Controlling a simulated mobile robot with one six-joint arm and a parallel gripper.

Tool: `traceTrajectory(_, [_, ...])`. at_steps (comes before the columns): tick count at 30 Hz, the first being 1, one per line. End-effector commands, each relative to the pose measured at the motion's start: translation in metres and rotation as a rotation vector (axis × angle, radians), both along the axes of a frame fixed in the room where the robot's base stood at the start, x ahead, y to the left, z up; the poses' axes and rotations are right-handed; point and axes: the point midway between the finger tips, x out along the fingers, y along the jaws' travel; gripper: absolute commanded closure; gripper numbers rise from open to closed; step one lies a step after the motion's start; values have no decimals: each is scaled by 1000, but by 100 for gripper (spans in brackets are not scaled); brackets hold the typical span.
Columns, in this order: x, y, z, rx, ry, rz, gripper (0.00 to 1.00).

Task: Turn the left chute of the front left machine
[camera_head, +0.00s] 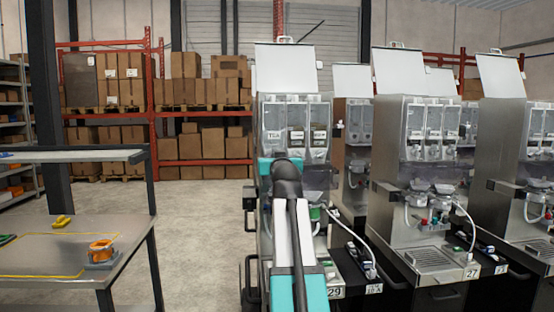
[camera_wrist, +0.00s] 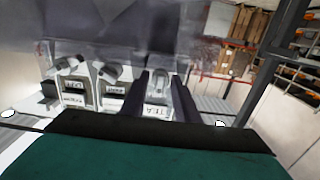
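The front left machine (camera_head: 288,75) has a raised lid and clear canisters side by side. Its left canister (camera_head: 272,122) carries a TEA label. My arm covers the area under this canister in the head view, so the left chute and my gripper's fingertips are hidden there. In the wrist view the machine appears upside down, with the TEA label (camera_wrist: 156,111) on the right of the row. My gripper (camera_wrist: 165,78) has two dark fingers apart, one on either side of the TEA canister's front. The left chute is not clearly visible between them; I cannot tell whether they touch it.
The wrist view shows two other chutes (camera_wrist: 106,72) (camera_wrist: 66,66) beside my fingers. More machines (camera_head: 432,130) stand close on the right. A table (camera_head: 40,250) with an orange item (camera_head: 101,248) is at the left. Open floor (camera_head: 195,215) lies between table and machine.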

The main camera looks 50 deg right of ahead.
Motion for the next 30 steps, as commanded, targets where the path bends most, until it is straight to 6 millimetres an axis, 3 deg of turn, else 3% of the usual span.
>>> traceTrajectory(14, [-7, 6, 1, -2, -4, 0, 72])
traceTrajectory(30, [-51, 43, 0, -2, -4, 0, 72])
